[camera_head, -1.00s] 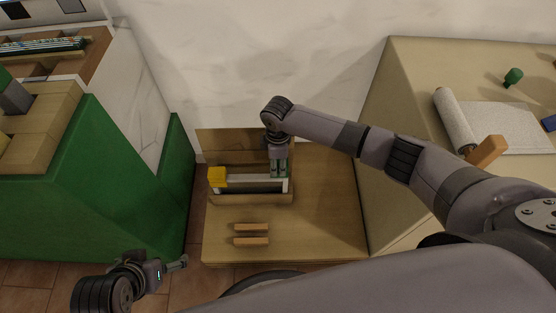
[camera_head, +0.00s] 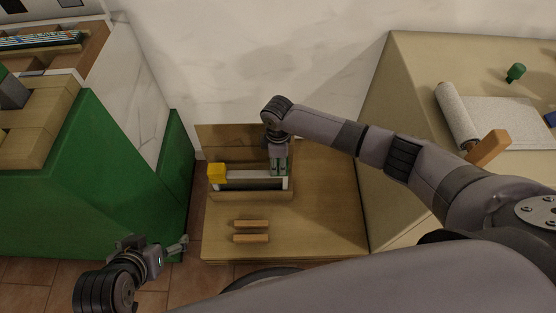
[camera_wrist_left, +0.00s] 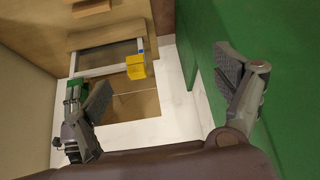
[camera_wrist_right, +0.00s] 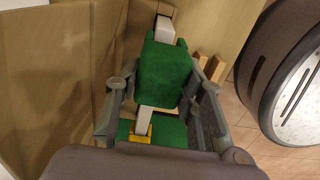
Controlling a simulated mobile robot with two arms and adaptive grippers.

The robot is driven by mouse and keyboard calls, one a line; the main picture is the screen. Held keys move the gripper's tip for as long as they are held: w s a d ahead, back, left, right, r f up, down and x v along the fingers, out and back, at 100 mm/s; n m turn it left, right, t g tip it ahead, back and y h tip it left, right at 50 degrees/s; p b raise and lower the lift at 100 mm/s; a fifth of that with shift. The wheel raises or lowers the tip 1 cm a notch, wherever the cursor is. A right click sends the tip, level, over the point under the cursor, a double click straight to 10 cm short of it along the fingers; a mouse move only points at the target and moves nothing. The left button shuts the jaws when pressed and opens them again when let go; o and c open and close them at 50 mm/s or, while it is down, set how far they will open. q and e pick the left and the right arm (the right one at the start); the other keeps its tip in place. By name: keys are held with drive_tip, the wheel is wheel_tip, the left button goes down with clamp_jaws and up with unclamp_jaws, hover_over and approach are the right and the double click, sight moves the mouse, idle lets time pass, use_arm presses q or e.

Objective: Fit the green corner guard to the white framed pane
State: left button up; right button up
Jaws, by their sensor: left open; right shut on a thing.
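The white framed pane (camera_head: 250,174) stands in a wooden holder (camera_head: 250,195) on the low wooden table. A yellow corner guard (camera_head: 216,173) sits on its left corner; it also shows in the left wrist view (camera_wrist_left: 136,67). My right gripper (camera_head: 279,168) is shut on the green corner guard (camera_wrist_right: 164,72), at the pane's right end. White frame shows on both sides of the guard in the right wrist view. I cannot tell whether the guard touches the frame or is seated. My left gripper (camera_head: 181,246) is open and empty, away from the pane, left of the table's front.
Two small wooden bars (camera_head: 251,231) lie on the table (camera_head: 325,215) in front of the holder. A wooden board stands behind the pane. A green cabinet (camera_head: 80,190) is at the left, a tall beige worktop (camera_head: 430,70) at the right. The table's right part is clear.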

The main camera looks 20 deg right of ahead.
sight(278, 168)
drive_tip(key=shift+f, duration=0.1)
use_arm(q)
drive_tip(key=shift+w+d+r+t+b, duration=0.2)
drive_tip(key=shift+w+r+t, duration=0.1)
drive_tip(key=shift+w, duration=0.35)
drive_tip(key=shift+w+d+r+t+b, duration=0.1)
drive_tip(key=shift+w+d+r+t, duration=0.15)
drive_tip(key=shift+w, duration=0.35)
use_arm(e)
drive_tip(key=shift+f, duration=0.5)
drive_tip(key=shift+f, duration=0.35)
drive_tip(key=shift+f+b, duration=0.55)
drive_tip(key=shift+f, duration=0.05)
drive_tip(key=shift+f+b, duration=0.35)
drive_tip(key=shift+f, duration=0.25)
drive_tip(key=o, duration=0.8)
use_arm(q)
drive_tip(key=w+d+r+t+h, duration=0.1)
drive_tip(key=w+d+r+t, duration=0.1)
drive_tip(key=w+r+t, duration=0.3)
drive_tip(key=shift+w+d+r+h, duration=0.25)
drive_tip(key=shift+w+r+h, duration=0.15)
drive_tip(key=shift+w+r, duration=0.25)
use_arm(e)
drive_tip(key=shift+o, duration=1.1)
drive_tip(key=shift+o, duration=0.6)
